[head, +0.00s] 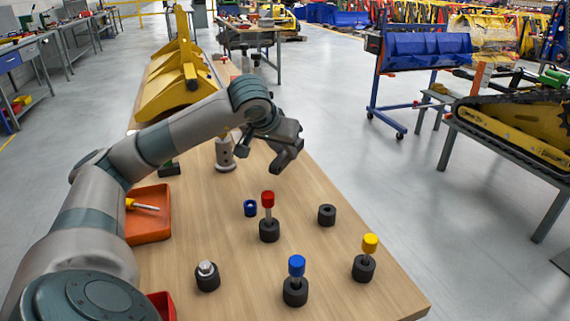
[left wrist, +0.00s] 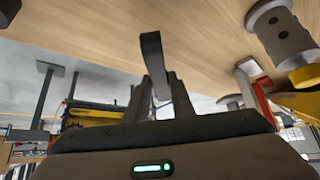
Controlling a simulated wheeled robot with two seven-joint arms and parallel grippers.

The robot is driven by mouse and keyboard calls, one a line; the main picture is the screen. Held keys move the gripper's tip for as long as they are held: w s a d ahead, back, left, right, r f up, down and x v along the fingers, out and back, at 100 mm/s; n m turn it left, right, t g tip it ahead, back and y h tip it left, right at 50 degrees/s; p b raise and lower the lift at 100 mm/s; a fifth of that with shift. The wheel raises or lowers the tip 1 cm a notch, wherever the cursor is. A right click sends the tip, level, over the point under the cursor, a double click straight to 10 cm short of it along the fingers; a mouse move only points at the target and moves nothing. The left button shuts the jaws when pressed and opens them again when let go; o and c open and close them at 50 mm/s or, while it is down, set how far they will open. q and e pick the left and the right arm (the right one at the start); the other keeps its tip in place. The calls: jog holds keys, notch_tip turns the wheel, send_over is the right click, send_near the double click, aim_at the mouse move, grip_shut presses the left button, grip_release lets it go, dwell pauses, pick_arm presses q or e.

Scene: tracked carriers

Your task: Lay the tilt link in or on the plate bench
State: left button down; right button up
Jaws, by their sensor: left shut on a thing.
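My left gripper (head: 284,152) reaches in from the left and hangs above the wooden bench top (head: 330,220), near its right edge. In the left wrist view it is shut on a narrow dark grey bar (left wrist: 152,52), which looks like the tilt link. The bar sticks out past the fingers. In the head view the bar cannot be told apart from the dark fingers. No bench is marked as the plate bench; the wooden top is the nearest surface. My right gripper is not in view.
A grey flanged post (head: 224,157) stands by my arm. Red-, blue- and yellow-topped pins stand in black bases nearer me. An orange tray (head: 152,222) is at left, a yellow bucket-like part (head: 172,97) behind.

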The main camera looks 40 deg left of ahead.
aim_at(285, 162)
pick_arm(q)
jog(key=shift+f, duration=1.95)
jog(key=shift+f+b, duration=0.15)
jog(key=shift+b, duration=0.15)
jog(key=c, duration=1.5)
grip_release()
jog(key=shift+c, duration=0.2)
jog(key=shift+s+r, duration=0.1)
jog(key=shift+r, duration=0.15)
jog(key=v, duration=1.1)
jog(key=shift+s+r+p, duration=0.25)
jog(key=shift+p, duration=0.15)
jog(key=shift+d, duration=0.15)
